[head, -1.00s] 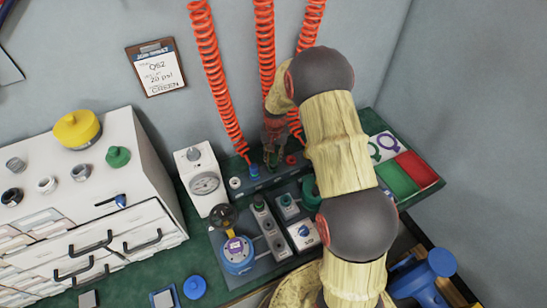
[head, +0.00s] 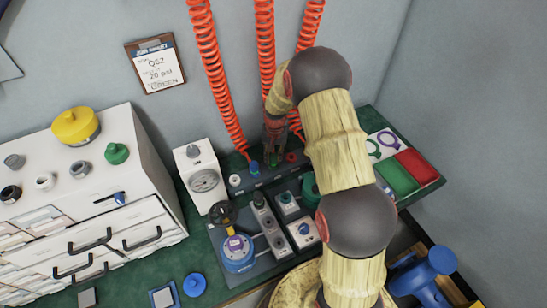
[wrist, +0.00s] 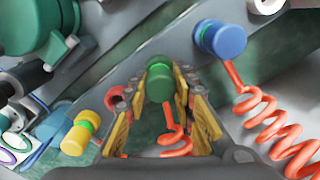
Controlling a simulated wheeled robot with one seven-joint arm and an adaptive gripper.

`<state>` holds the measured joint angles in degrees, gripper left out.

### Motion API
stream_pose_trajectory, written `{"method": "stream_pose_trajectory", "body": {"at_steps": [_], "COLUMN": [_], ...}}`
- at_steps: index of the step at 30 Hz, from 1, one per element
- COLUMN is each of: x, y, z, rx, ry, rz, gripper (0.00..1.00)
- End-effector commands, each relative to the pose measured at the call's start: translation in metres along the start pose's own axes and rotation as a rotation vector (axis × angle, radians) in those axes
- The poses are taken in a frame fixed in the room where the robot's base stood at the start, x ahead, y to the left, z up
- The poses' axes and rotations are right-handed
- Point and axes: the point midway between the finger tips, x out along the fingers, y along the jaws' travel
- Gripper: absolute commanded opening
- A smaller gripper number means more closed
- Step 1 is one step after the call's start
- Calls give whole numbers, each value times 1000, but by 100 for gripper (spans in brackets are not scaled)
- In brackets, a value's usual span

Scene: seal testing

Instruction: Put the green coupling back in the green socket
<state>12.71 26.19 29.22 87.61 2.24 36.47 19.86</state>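The green coupling (wrist: 160,86) shows in the wrist view between my gripper's two yellow-padded fingers, with a red coiled hose below it. My gripper (wrist: 164,96) looks shut on its sides. In the head view my gripper (head: 274,143) points down at the back panel, with a bit of green (head: 273,160) at its tips. The green socket is hidden behind the coupling and fingers. I cannot tell whether the coupling is fully seated.
A blue coupling (wrist: 226,40) with its hose stands right beside the green one in the wrist view. A red ring (wrist: 117,98) and a yellow fitting (wrist: 82,131) are to the left. A gauge box (head: 203,182) and a drawer cabinet (head: 150,190) stand left of my arm.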

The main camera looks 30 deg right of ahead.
Motion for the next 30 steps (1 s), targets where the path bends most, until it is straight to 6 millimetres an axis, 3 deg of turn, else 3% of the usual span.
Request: {"method": "stream_pose_trajectory", "body": {"at_steps": [11,21,26,30], "x": [0,-2,-19,-48], "y": [0,0,0,0], "z": [0,0,-1,-2], "rx": [0,0,0,0], "ry": [0,0,3,4], "rz": [0,0,-1,-1], "gripper": [46,47,47,47]}}
